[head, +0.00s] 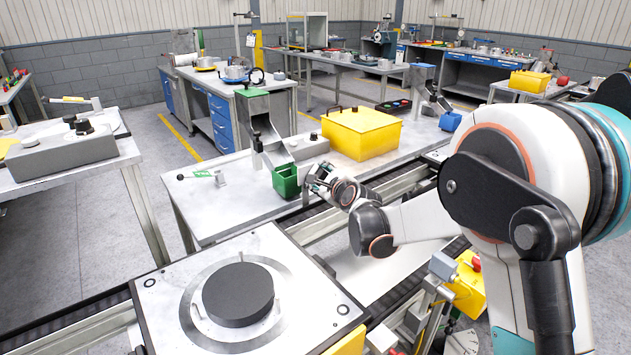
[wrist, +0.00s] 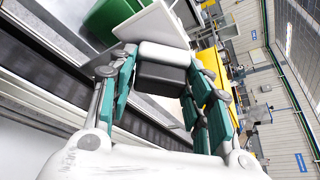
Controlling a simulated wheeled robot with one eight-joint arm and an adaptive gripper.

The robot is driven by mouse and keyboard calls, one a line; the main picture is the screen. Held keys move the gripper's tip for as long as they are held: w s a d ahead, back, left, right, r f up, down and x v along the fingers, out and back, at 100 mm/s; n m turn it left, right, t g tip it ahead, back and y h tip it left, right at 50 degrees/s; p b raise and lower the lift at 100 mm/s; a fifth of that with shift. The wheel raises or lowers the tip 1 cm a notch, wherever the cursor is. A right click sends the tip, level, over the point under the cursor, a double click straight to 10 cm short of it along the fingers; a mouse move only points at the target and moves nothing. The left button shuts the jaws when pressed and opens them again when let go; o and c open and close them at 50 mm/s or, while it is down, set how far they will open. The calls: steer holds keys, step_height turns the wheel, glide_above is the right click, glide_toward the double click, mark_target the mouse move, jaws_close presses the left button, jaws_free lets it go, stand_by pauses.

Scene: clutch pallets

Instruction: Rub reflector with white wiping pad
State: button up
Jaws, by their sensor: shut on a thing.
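My gripper (head: 318,180) is over the near edge of the long grey bench, beside the conveyor. In the wrist view my gripper (wrist: 163,72) has its teal fingers shut on a small block with a pale top and a dark grey lower part. This block, which looks like the white wiping pad (wrist: 165,53), sits between the fingertips. In the head view the pad is too small and too hidden by the fingers to make out. I cannot pick out the reflector with certainty in either view, nor tell whether the pad touches anything.
A green bin (head: 286,182) stands close left of my gripper, below a grey chute; it also shows in the wrist view (wrist: 108,20). A yellow box (head: 361,133) stands behind. The conveyor (head: 318,223) runs below. A pallet with a black disc (head: 238,294) is in front.

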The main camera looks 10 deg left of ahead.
steer(key=shift+w+d, duration=0.35)
steer(key=shift+w, duration=0.1)
steer(key=shift+a, duration=0.1)
steer(key=shift+s+a+b, duration=0.15)
steer(key=shift+s+a, duration=0.9)
steer(key=shift+s, duration=0.25)
steer(key=shift+s+a+b, duration=0.15)
steer(key=shift+s+a, duration=0.85)
steer(key=shift+s, duration=0.25)
steer(key=shift+d, duration=0.15)
steer(key=shift+s+d, duration=2)
steer(key=shift+d, duration=0.15)
steer(key=shift+s+d+b, duration=0.3)
steer(key=shift+s+d, duration=0.7)
steer(key=shift+d, duration=0.1)
